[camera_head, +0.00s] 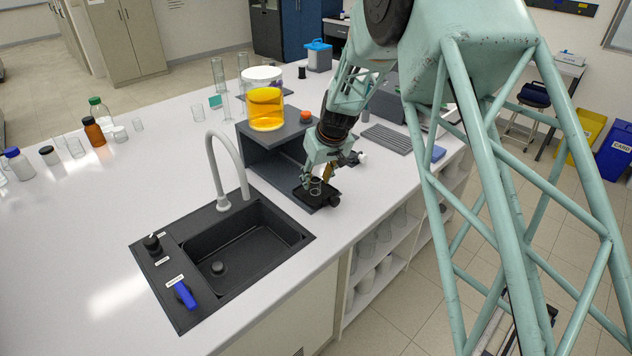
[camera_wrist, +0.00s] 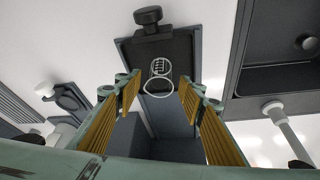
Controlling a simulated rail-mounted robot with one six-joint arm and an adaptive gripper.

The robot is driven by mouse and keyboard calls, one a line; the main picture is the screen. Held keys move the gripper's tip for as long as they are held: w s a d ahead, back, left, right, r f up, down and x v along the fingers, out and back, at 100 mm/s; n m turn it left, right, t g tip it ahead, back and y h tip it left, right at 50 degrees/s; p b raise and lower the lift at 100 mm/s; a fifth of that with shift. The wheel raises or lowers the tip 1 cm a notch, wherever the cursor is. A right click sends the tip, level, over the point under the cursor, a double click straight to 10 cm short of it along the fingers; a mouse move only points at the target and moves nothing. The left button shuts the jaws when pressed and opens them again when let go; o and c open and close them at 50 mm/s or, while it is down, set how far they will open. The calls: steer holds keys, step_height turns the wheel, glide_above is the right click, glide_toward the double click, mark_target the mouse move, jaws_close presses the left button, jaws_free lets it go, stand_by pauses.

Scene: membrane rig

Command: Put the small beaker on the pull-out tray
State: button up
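The small clear beaker (camera_head: 316,187) stands on the dark pull-out tray (camera_head: 303,196), which sticks out from the front of the grey rig. In the wrist view the beaker (camera_wrist: 158,79) shows as a glass outline with markings on the tray (camera_wrist: 132,48). My gripper (camera_head: 318,176) is right above and around the beaker in the head view. In the wrist view my gripper (camera_wrist: 158,97) is open, its two yellow-padded fingers wide apart on either side, with clear gaps to the glass. The beaker's base is hard to make out.
The grey rig (camera_head: 253,152) carries a round yellow vessel (camera_head: 265,108) and an orange-red cap (camera_head: 306,116). The tray's black knob (camera_wrist: 148,17) is at its outer end. A sink (camera_head: 240,240) with a white tap (camera_head: 222,160) is to the left. Bottles and glassware stand farther left.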

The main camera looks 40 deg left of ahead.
steer(key=v, duration=1)
steer(key=shift+r, duration=0.2)
stand_by(0.6)
